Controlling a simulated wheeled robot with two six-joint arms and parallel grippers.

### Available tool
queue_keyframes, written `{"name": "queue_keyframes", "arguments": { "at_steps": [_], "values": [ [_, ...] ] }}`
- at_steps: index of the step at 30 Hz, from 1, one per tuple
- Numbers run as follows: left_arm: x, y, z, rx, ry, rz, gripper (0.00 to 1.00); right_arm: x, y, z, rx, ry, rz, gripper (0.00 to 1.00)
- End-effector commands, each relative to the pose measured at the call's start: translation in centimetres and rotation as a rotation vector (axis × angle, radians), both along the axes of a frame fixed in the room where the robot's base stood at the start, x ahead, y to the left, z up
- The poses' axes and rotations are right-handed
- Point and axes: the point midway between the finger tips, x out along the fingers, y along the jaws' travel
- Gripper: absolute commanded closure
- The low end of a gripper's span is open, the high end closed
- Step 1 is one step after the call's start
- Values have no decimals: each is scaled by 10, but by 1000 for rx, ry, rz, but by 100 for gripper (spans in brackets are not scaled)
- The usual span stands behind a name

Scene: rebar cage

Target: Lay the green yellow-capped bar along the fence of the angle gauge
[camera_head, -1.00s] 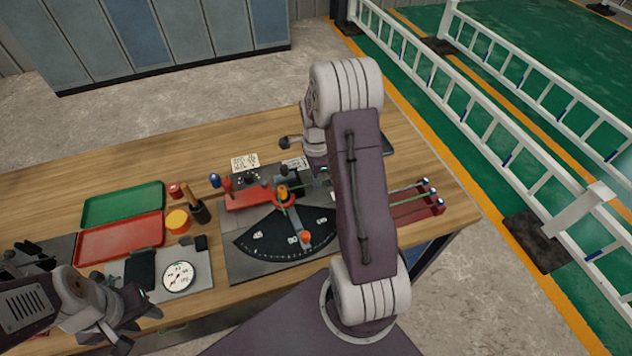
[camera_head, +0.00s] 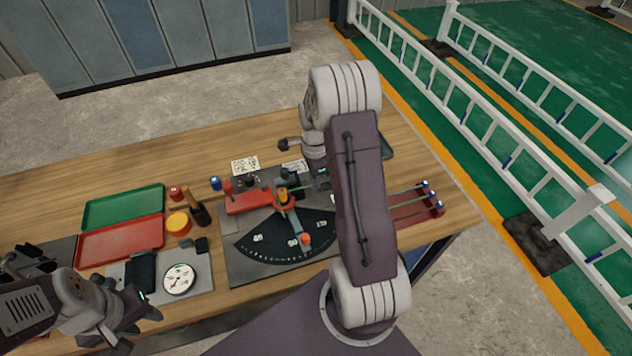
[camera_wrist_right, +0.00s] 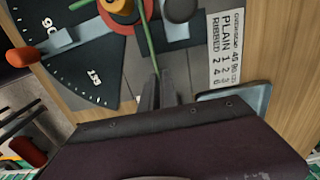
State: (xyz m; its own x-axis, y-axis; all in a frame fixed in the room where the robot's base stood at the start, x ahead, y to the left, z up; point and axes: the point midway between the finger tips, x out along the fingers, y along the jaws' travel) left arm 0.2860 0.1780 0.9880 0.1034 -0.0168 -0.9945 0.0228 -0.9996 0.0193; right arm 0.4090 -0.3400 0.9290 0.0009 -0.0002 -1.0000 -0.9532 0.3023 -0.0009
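The angle gauge (camera_head: 265,246) lies on the bench, a dark fan-shaped plate with white number marks, an orange-red pivot and a blue-grey swing arm (camera_head: 294,224) with an orange knob. A thin green bar (camera_head: 309,186) reaches from beside the pivot toward my right gripper; it also shows in the right wrist view (camera_wrist_right: 149,40). My right gripper (camera_wrist_right: 158,78) is shut on the green bar near its lower end in that view. I cannot make out its yellow cap. My left gripper (camera_head: 138,318) is empty at the lower left; its finger gap is unclear.
A red rack (camera_head: 408,211) with bars stands right of my right arm. Green (camera_head: 123,205) and red (camera_head: 120,240) trays, a round dial (camera_head: 179,279) and a yellow-orange pot (camera_head: 177,223) are on the left. A printed card (camera_wrist_right: 226,50) lies near the gauge.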

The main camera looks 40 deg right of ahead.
Motion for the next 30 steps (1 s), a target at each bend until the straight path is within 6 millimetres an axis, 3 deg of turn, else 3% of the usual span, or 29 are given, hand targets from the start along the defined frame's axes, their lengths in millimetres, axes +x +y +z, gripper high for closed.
{"name": "queue_keyframes", "arguments": {
  "at_steps": [8,30],
  "values": [
    [0,0,6,0,0,0,64,2,1,4,0,1,0,100],
    [0,0,73,0,0,0,64,2,1,76,0,0,0,100]
  ]
}}
